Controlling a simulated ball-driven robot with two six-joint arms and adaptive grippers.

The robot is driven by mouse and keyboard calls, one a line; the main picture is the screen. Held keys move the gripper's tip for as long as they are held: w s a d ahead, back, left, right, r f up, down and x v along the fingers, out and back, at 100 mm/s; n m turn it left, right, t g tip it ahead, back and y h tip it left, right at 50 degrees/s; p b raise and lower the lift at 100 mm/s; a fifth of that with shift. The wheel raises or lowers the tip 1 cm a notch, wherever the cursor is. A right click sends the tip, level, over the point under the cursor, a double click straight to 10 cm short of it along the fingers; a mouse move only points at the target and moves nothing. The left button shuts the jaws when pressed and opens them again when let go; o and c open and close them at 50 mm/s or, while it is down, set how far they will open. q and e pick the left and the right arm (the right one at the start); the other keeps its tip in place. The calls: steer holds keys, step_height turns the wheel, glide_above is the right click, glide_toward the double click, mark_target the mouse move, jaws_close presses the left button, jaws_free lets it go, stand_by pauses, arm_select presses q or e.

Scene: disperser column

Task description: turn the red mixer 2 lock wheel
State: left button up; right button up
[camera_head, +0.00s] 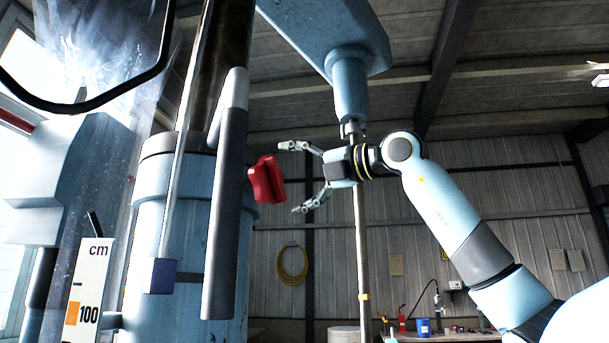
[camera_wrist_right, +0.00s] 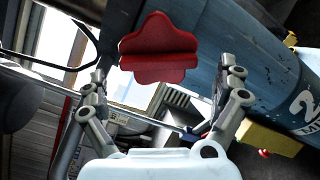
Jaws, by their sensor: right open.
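The red lock wheel (camera_head: 266,180) is a lobed knob on the right side of the light blue mixer column (camera_head: 180,240) in the head view. My right gripper (camera_head: 297,178) is open and points left at the wheel, with a gap between its fingertips and the wheel. A "2" marking shows on the blue body at the right of that view. Nothing is between the fingers. My left gripper is not in view.
A grey vertical handle bar (camera_head: 226,200) stands just left of the wheel. A thin metal shaft (camera_head: 362,250) hangs from a blue overhead housing (camera_head: 335,40) close to my right wrist. A workbench with a blue container (camera_head: 424,327) is far behind.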

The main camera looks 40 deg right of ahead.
steer(key=shift+v, duration=1.15)
steer(key=shift+s+d, duration=0.1)
steer(key=shift+s, duration=0.4)
